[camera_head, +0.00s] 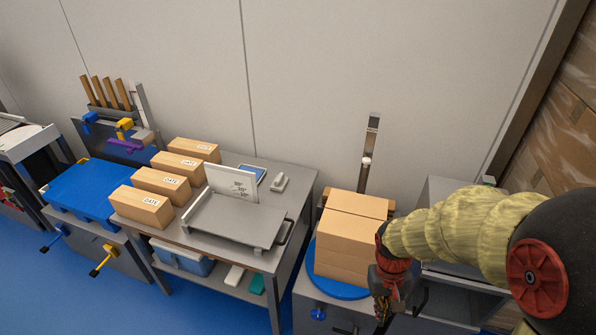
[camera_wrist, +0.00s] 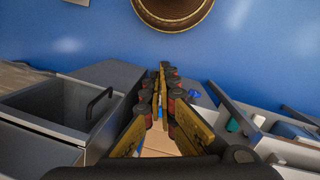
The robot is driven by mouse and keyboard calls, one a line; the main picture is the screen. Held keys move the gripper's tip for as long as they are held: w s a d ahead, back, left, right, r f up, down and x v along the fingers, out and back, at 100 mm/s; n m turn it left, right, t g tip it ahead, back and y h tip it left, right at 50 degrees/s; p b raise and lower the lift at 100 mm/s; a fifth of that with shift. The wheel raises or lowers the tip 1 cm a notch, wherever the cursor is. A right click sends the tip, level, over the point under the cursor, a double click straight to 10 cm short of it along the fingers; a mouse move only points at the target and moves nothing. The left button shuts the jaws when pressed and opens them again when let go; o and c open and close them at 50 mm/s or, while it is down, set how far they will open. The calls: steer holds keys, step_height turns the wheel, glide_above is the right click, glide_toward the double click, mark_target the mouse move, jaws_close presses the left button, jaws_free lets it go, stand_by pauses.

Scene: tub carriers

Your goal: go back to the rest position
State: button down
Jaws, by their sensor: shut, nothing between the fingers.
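My gripper (camera_head: 388,312) hangs at the lower right of the head view, at the end of my arm in a yellow sleeve. It is in front of the right side of a stack of brown cardboard boxes (camera_head: 345,240). In the wrist view my gripper's fingers (camera_wrist: 162,72) meet at their tips, shut and empty. Part of a cardboard surface (camera_wrist: 160,143) shows between the finger bases. Whether the gripper touches the boxes cannot be told.
The boxes stand on a blue round plate (camera_head: 338,288). A grey open-topped unit (camera_wrist: 60,108) with a black handle is left in the wrist view. Left in the head view, a table (camera_head: 300,185) carries several cartons (camera_head: 142,207) and a grey tray (camera_head: 232,222). Blue floor (camera_wrist: 120,45) is open.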

steer(key=s+a+r+t, duration=0.1)
steer(key=s+r+t, duration=0.2)
steer(key=r, duration=0.9)
steer(key=s+a+r+t, duration=0.1)
steer(key=s+r+t, duration=0.3)
steer(key=r, duration=0.8)
steer(key=shift+a+y, duration=0.35)
steer(key=shift+y, duration=0.05)
